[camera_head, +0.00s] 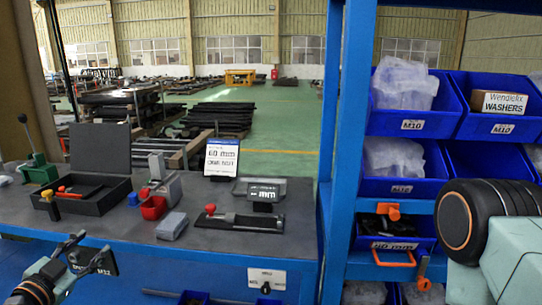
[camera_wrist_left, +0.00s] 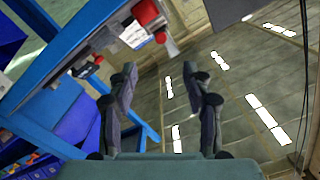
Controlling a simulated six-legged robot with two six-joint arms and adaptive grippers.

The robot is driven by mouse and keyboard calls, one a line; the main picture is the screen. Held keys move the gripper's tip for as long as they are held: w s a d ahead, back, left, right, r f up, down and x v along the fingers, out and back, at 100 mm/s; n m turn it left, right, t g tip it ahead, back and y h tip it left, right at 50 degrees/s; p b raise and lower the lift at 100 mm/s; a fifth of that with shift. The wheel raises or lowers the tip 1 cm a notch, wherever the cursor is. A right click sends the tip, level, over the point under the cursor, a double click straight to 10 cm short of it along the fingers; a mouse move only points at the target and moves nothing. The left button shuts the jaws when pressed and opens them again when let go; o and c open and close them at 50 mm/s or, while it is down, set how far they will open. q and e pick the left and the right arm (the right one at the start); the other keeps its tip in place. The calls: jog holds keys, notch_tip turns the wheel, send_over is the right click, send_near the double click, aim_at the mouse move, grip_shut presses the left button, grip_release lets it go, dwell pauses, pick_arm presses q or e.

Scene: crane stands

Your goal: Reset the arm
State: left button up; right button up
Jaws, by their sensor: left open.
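My left gripper (camera_head: 92,246) is at the lower left in the head view, in front of the workbench's front edge. Its two fingers are apart with nothing between them. In the left wrist view the open fingers (camera_wrist_left: 163,76) point up the picture, with floor and bright patches behind them. My right arm shows at the right edge of the head view, in front of the blue bins; its gripper is out of the picture.
A blue post (camera_head: 348,110) and bin rack (camera_head: 412,122) stand right.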

pick_arm(q)
jog(key=s+d+f+n+g, duration=0.5)
jog(key=d+f, duration=0.2)
jog(key=f, duration=0.1)
jog(key=s+d+f+n+g, duration=0.4)
jog(key=s+d+f, duration=0.25)
jog(key=f, duration=0.25)
jog(key=s+d+f+g, duration=0.2)
jog(key=s+f, duration=0.1)
jog(key=s, duration=0.5)
jog(key=s+d+f+m+g+b, duration=0.1)
jog(key=s+d+f+g, duration=0.1)
jog(key=s, duration=0.6)
jog(key=s+d+f+g+y+b, duration=0.1)
jog(key=s+f+g, duration=0.3)
jog(key=s, duration=0.5)
jog(key=shift+d+f+m, duration=0.3)
jog(key=shift+d+f, duration=0.45)
jog(key=shift+f, duration=0.15)
jog(key=shift+d, duration=0.1)
jog(key=shift+c, duration=0.4)
